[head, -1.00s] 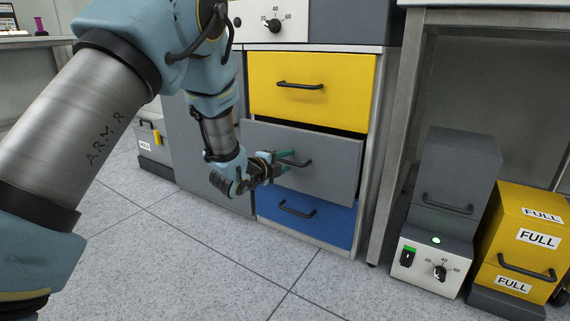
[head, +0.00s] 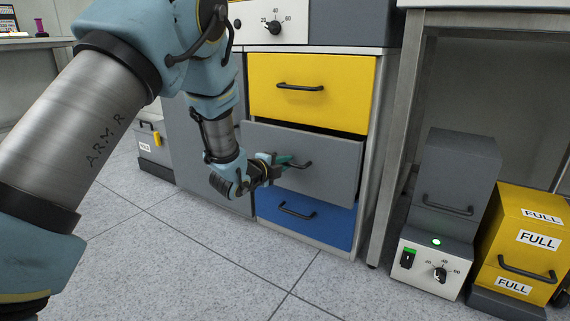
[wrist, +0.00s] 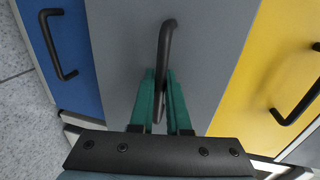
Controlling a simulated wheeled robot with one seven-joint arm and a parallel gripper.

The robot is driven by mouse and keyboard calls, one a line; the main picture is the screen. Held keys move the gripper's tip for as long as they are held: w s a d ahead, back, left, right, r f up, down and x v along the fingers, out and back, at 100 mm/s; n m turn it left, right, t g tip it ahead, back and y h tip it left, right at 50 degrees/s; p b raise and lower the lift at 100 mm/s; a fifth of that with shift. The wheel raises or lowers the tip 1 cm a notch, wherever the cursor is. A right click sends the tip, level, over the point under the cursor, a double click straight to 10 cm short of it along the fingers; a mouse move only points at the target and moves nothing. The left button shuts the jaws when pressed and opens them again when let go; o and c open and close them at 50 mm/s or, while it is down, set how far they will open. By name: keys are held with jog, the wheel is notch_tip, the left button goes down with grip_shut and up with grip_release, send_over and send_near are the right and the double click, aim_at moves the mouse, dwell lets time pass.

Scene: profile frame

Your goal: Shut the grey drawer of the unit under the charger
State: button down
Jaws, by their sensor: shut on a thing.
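The grey drawer (head: 330,180) is the middle one of the unit, between a yellow drawer (head: 335,90) above and a blue drawer (head: 325,222) below. It stands out in front of both, with a dark gap above it. My gripper (head: 283,164) is at its front, shut on the black handle (head: 303,165). In the wrist view the green fingers (wrist: 162,95) stand on either side of the handle (wrist: 165,50) against the grey front (wrist: 215,45). Part of the handle is hidden by the fingers. The charger (head: 310,22) with its dial sits on top of the unit.
A bench leg (head: 398,140) stands close to the unit's right side. Beyond it are a dark grey box with a dial panel (head: 432,262) and a yellow box marked FULL (head: 535,235). A grey bin (head: 153,145) stands at the left. The floor in front is clear.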

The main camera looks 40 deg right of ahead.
jog(key=shift+d, duration=0.1)
dwell(0.7)
jog(key=x, duration=0.2)
jog(key=r+p+x, duration=0.1)
jog(key=x, duration=0.1)
jog(key=shift+w+d, duration=0.15)
jog(key=shift+d, duration=0.25)
jog(key=c, duration=0.9)
grip_release()
jog(key=p+v, duration=0.4)
jog(key=v, duration=0.6)
jog(key=shift+a, duration=0.4)
